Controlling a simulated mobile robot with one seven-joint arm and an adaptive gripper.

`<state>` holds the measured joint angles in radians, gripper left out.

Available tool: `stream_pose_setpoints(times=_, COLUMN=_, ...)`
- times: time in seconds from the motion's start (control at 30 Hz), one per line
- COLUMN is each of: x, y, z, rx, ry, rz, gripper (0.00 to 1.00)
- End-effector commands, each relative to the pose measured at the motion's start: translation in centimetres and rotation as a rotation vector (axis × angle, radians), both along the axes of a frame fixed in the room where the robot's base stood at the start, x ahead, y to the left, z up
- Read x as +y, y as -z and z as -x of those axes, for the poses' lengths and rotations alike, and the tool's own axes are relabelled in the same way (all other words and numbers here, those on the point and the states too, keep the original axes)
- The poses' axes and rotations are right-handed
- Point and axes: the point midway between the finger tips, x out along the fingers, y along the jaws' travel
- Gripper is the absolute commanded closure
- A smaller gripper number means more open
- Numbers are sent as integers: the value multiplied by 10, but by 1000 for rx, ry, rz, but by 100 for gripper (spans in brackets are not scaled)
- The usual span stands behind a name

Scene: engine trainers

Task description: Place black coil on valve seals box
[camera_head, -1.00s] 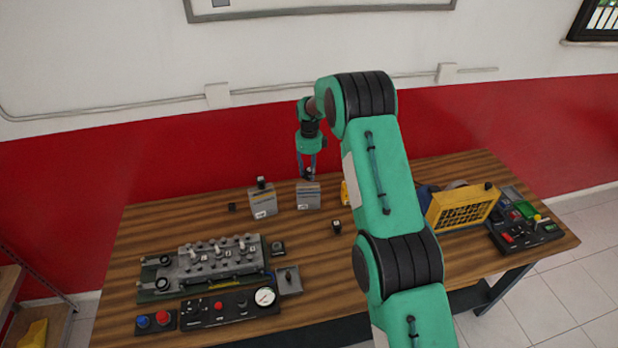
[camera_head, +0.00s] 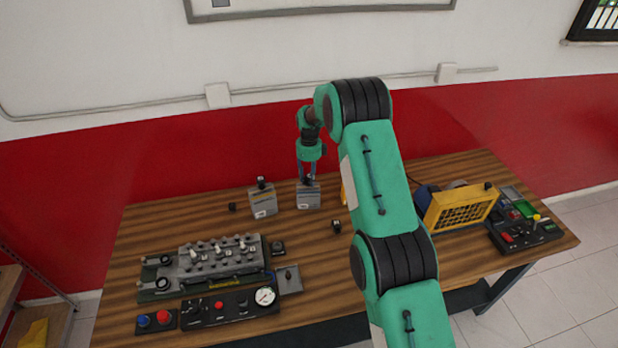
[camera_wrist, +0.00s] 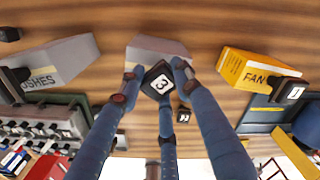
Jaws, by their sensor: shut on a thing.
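My gripper (camera_wrist: 157,82) is shut on a black coil (camera_wrist: 158,78) marked "3", held between its fingers in the wrist view. In the head view, my gripper (camera_head: 307,179) is right at the top of a grey box (camera_head: 308,198). This box also shows in the wrist view (camera_wrist: 150,48), behind the held coil; its label is not readable, so I cannot confirm it is the valve seals box. I cannot tell whether the coil touches the box top.
A grey box ending in "SHES" (camera_wrist: 62,60) bears a black block. A yellow "FAN" box (camera_wrist: 250,70) stands right, also with a black block. Loose black pieces (camera_head: 336,226) lie nearby. An engine head trainer (camera_head: 215,260) sits front left, a yellow-framed unit (camera_head: 462,210) right.

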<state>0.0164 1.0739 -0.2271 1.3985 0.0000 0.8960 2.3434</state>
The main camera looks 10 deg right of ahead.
Motion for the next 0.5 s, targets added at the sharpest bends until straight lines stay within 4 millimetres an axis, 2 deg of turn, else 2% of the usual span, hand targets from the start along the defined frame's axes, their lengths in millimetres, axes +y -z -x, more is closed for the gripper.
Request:
stream_pose_setpoints(times=0.03, x=0, y=2, z=0, rx=0, ry=0, rz=0, gripper=98)
stream_pose_setpoints(times=0.07, x=0, y=2, z=0, rx=0, ry=0, rz=0, gripper=63)
stream_pose_setpoints(times=0.13, x=0, y=1, z=0, rx=0, ry=0, rz=0, gripper=49)
stream_pose_setpoints(times=0.5, x=0, y=0, z=0, rx=0, ry=0, rz=0, gripper=48)
